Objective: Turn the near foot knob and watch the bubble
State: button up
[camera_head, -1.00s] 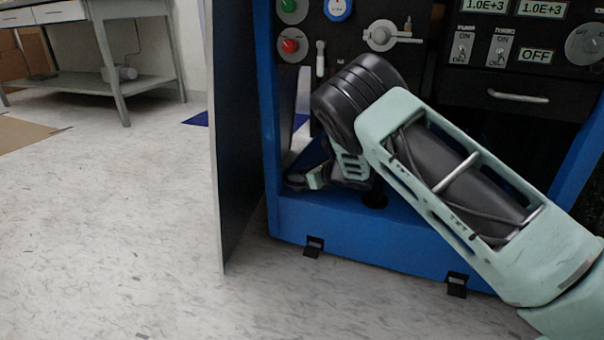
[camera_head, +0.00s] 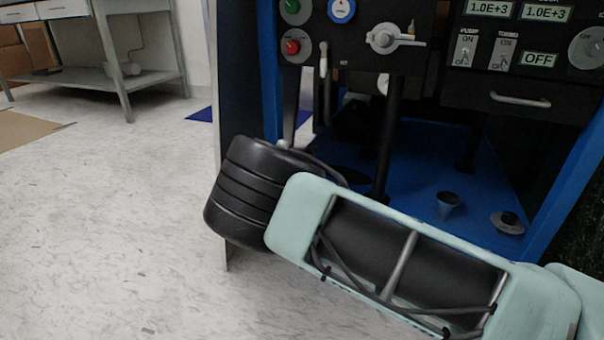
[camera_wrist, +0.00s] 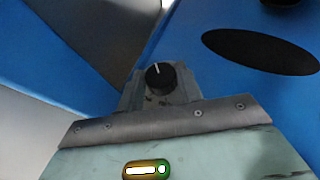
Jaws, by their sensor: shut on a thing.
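A round black knob (camera_wrist: 160,76) with a white pointer line shows in the wrist view, at the blue frame. My gripper (camera_wrist: 161,97) is at it, with grey fingers closed around its near part; the exact contact is hard to see. In the head view my gripper and this knob are hidden behind my bent arm, low at the cabinet's left front corner. A small oblong gold-and-green window (camera_wrist: 147,170) with a white bar and dot lies on the pale green surface at the bottom of the wrist view. I cannot tell whether it is the bubble level.
The blue cabinet (camera_head: 267,75) stands open, its dark door (camera_head: 228,110) swung out at left. Inside are a blue floor (camera_head: 420,190), a dark post (camera_head: 388,140) and a small cup-like part (camera_head: 448,204). A bench (camera_head: 150,80) stands back left.

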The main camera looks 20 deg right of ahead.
jog(key=shift+f+m+h, duration=0.1)
jog(key=shift+m+h, duration=0.2)
jog(key=o, duration=1)
